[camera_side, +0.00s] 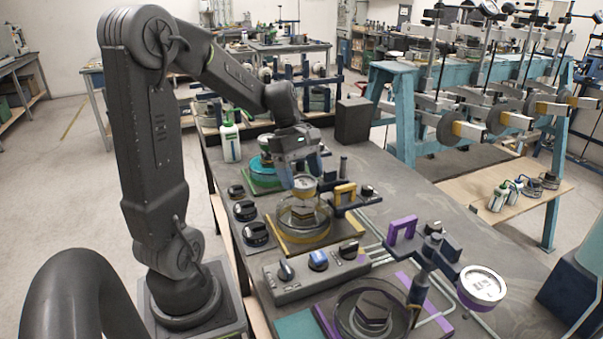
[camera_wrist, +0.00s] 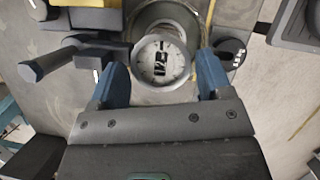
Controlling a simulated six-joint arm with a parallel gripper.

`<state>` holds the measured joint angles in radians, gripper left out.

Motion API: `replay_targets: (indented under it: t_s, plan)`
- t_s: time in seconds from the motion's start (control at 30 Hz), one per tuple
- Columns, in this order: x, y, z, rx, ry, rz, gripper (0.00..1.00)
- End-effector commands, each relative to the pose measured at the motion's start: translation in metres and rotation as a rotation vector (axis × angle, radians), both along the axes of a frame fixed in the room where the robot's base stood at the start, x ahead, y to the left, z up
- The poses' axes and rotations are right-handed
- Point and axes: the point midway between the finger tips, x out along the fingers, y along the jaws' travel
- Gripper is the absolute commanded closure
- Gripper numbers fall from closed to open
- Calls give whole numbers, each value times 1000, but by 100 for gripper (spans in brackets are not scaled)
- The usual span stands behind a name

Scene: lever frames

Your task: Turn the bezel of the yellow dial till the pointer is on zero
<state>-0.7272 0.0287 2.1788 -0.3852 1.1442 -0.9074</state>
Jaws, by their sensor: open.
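The yellow dial (camera_side: 304,184) is a small round gauge with a white face, set above a glass dish on a yellow base (camera_side: 283,247). In the wrist view the dial face (camera_wrist: 161,60) lies between my two blue fingertips, with dark marks on it; the pointer is too small to tell from the marks. My gripper (camera_side: 303,166) is open, its fingers pointing down at the dial from above. In the wrist view the fingers of my gripper (camera_wrist: 160,78) stand on both sides of the bezel, with a gap on each side.
A yellow handle (camera_side: 345,193) with a dark lever stands right of the dial. A purple-trimmed station with its own dial (camera_side: 482,286) is nearer the camera. Black knobs (camera_side: 254,234) line the left edge.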

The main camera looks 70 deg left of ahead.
Motion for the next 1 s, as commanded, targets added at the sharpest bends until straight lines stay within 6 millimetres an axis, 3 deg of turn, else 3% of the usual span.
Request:
replay_targets:
  t_s: [0.13,0.5,0.77,1.0]
  plan:
    - [0,0,0,0,0,0,28]
    - [0,0,1,0,-1,0,62]
    - [1,0,1,0,-1,-35,62]
    - [2,0,1,-2,2,-172,62]
